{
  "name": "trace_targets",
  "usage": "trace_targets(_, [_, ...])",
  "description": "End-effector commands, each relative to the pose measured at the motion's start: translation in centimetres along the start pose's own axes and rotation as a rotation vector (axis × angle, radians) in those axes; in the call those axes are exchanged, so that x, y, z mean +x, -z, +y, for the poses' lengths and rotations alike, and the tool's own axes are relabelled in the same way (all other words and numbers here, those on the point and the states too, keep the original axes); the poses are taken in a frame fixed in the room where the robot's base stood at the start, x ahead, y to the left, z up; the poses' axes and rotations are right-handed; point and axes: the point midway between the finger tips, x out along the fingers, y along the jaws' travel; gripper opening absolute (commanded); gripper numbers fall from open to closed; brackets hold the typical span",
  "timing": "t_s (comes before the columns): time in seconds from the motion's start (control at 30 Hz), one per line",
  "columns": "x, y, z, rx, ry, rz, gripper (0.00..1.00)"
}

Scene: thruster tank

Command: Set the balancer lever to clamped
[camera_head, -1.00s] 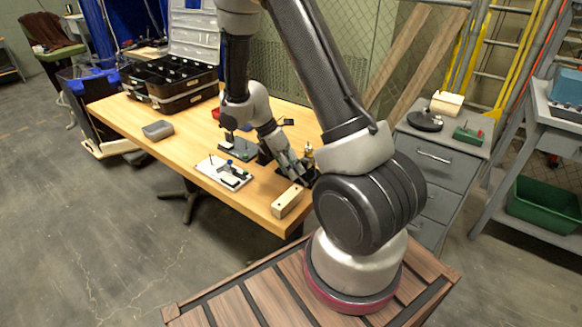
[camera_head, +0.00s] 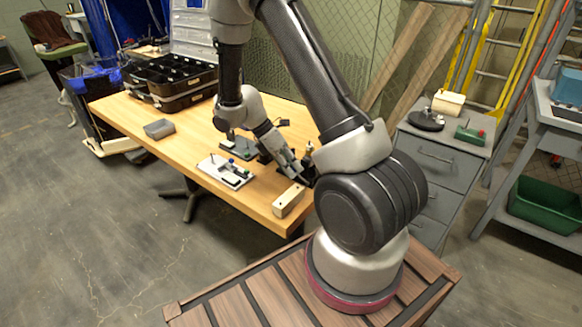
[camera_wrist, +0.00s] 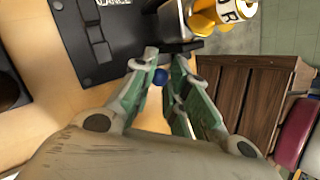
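The balancer's black base plate (camera_wrist: 105,40), with lettering ending in "LANCE", lies on the wood table in the wrist view. A small blue ball knob (camera_wrist: 160,76) shows between the fingers of my gripper (camera_wrist: 163,62), close to the tips. A dark bar crosses just beyond the fingertips; whether it belongs to the lever is unclear. The fingers stand a little apart, with the knob in the gap; I cannot tell whether both touch it. In the head view my gripper (camera_head: 291,167) is low over the table's near right part and hides most of the balancer.
A light wooden block (camera_head: 288,201) lies at the table's near edge beside my gripper. A white plate with small fittings (camera_head: 224,172) and a grey tray (camera_head: 159,129) are farther left. A yellow cylinder (camera_wrist: 203,20) stands beyond the fingertips. A grey cabinet (camera_head: 440,160) stands right.

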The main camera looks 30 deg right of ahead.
Motion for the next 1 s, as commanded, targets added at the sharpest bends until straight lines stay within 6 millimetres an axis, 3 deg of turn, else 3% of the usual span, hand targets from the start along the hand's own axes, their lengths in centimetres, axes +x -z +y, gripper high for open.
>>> trace_targets(0.03, [0.1, 0.0, -0.1, 0.000, 0.003, 0.000, 0.27])
trace_targets(0.1, [0.1, 0.0, -0.1, 0.000, 0.002, 0.000, 0.40])
trace_targets(0.13, [0.1, 0.0, -0.1, 0.000, 0.002, 0.000, 0.41])
trace_targets(0.53, [-0.9, 0.0, 0.1, 0.000, -0.003, 0.001, 0.41])
trace_targets(1.0, [-10.3, 0.0, 0.1, 0.000, -0.003, 0.000, 0.41])
